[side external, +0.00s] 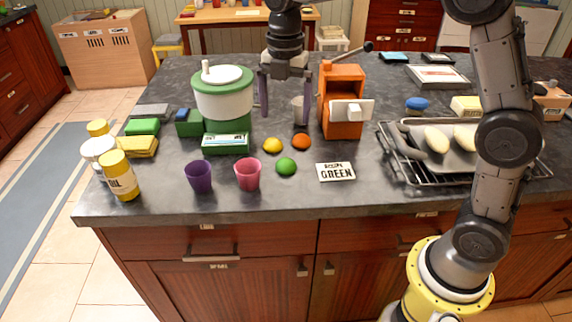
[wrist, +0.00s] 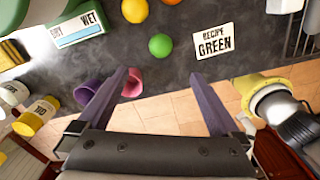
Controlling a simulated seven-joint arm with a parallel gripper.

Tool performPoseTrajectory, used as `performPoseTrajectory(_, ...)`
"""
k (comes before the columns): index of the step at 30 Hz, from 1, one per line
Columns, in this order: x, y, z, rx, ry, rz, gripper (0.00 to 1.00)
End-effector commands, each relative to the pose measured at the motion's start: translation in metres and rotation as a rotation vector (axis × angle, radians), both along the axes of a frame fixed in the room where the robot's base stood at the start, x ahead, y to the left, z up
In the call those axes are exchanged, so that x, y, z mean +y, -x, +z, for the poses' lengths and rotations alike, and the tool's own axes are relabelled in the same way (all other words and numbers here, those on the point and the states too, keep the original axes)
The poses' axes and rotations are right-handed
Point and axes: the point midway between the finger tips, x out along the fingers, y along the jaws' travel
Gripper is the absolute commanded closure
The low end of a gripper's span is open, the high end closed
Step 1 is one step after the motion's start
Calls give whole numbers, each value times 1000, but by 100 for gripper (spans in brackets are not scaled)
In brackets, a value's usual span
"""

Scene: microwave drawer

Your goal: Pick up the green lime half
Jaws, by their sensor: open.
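The green lime half (side external: 287,166) is a small round green thing on the dark counter (side external: 390,205), in front of a yellow fruit (side external: 272,145) and an orange fruit (side external: 300,141). In the wrist view the lime half (wrist: 160,44) lies above and between the fingers, apart from them. My gripper (side external: 286,110) hangs over the counter, behind the fruit in the side view, with its purple fingers spread wide. In the wrist view my gripper (wrist: 163,95) is open with nothing between its fingertips that it holds.
A pink cup (side external: 248,174) and a purple cup (side external: 199,176) stand left of the lime half. A "RECIPE GREEN" card (side external: 336,172) lies to its right. A green-and-white machine (side external: 224,100) and an orange machine (side external: 342,100) flank my gripper. A wire rack (side external: 400,172) is at right.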

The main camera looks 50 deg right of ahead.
Motion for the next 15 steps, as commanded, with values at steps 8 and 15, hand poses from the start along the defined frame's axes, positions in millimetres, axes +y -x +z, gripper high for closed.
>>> performPoseTrajectory(8, 0, 1, -46, 9, 1, 0, 0)
performPoseTrajectory(15, 0, 1, -80, 3, 0, -1, 0)
